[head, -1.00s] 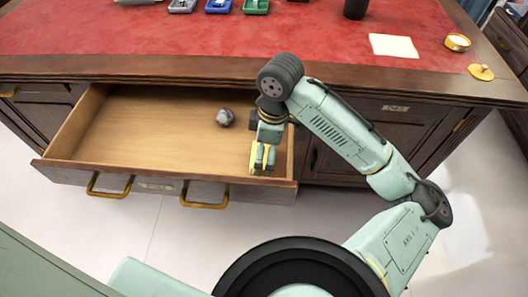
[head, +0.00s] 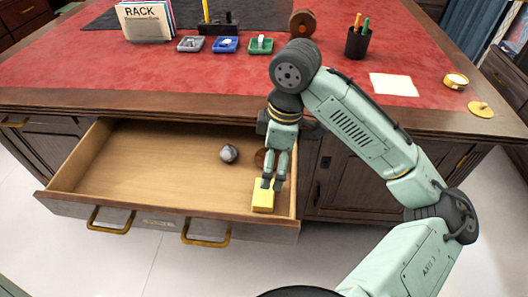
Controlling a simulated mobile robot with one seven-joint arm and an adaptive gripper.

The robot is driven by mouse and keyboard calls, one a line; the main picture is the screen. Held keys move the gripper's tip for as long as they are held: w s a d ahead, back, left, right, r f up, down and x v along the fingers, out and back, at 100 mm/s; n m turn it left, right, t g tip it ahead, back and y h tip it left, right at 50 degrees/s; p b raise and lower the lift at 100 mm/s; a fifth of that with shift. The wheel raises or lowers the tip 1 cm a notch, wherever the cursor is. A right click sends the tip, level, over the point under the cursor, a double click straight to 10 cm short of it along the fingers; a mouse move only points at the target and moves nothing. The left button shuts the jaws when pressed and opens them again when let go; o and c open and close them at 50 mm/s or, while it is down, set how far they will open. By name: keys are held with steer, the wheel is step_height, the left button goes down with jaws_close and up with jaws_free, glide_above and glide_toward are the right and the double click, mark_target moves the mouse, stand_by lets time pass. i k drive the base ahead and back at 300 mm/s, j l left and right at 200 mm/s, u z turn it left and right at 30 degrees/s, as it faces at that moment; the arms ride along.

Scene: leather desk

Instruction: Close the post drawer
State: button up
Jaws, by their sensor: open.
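The drawer (head: 150,165) is pulled out from the desk, with its pale wood inside showing. Its dark front (head: 160,222) has two brass handles, the left one (head: 110,221) and the right one (head: 206,233). A grey crumpled-looking ball (head: 229,153) lies inside, right of the middle. A yellow block (head: 263,197) is in the front right corner of the drawer. My gripper (head: 273,185) points down into the drawer at the block's far edge, with its fingers apart. I cannot tell whether they touch the block. A reddish-brown round thing (head: 261,158) is partly hidden behind my gripper.
The red desk top (head: 200,75) holds a card rack (head: 146,22), small trays (head: 225,44), a pen cup (head: 359,43), a paper sheet (head: 394,84) and a tape roll (head: 456,81) well behind the drawer. The pale floor in front of the drawer is clear.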

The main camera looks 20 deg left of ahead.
mark_target(173, 177)
steer(key=u, duration=1.25)
